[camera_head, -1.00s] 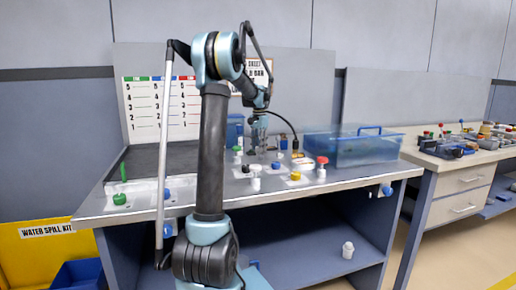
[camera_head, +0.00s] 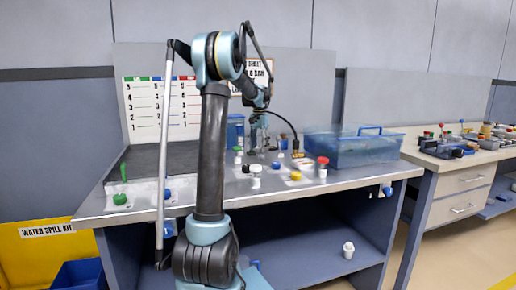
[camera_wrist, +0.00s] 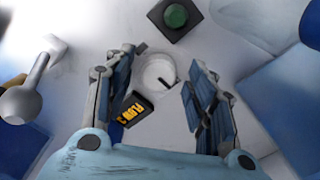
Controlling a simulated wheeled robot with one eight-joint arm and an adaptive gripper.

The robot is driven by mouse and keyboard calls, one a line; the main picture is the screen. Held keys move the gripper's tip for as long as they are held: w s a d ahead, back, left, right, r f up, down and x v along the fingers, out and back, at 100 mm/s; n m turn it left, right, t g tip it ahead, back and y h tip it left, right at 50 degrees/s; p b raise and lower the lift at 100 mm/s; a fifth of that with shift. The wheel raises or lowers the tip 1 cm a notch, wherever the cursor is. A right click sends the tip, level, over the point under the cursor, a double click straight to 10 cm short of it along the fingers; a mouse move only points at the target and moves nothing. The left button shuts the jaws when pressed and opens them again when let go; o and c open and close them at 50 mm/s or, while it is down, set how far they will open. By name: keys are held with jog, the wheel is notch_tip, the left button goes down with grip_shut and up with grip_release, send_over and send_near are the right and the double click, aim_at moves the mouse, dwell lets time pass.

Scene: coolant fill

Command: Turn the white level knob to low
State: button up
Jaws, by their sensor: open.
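In the wrist view a white round knob (camera_wrist: 159,73) with a short dark mark on its lower right face lies between the fingertips of my gripper (camera_wrist: 167,76). The fingers are open, one on each side of the knob, with a visible gap on both sides. A black label with yellow lettering (camera_wrist: 134,110) lies beside the knob, close to the left finger; its text is not clearly readable. In the head view my gripper (camera_head: 257,142) points down over the bench; I cannot pick out this knob for sure there.
A green button on a dark square base (camera_wrist: 176,15) is beyond the knob. On the bench (camera_head: 140,213) stand a red-topped fitting (camera_head: 323,166), a yellow knob (camera_head: 296,176) and a translucent blue tank (camera_head: 355,148). A white level chart (camera_head: 160,108) hangs behind.

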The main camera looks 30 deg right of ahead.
aim_at(259, 147)
notch_tip(259, 147, up, 12)
jog(key=shift+f, duration=0.15)
dwell(0.3)
dwell(0.4)
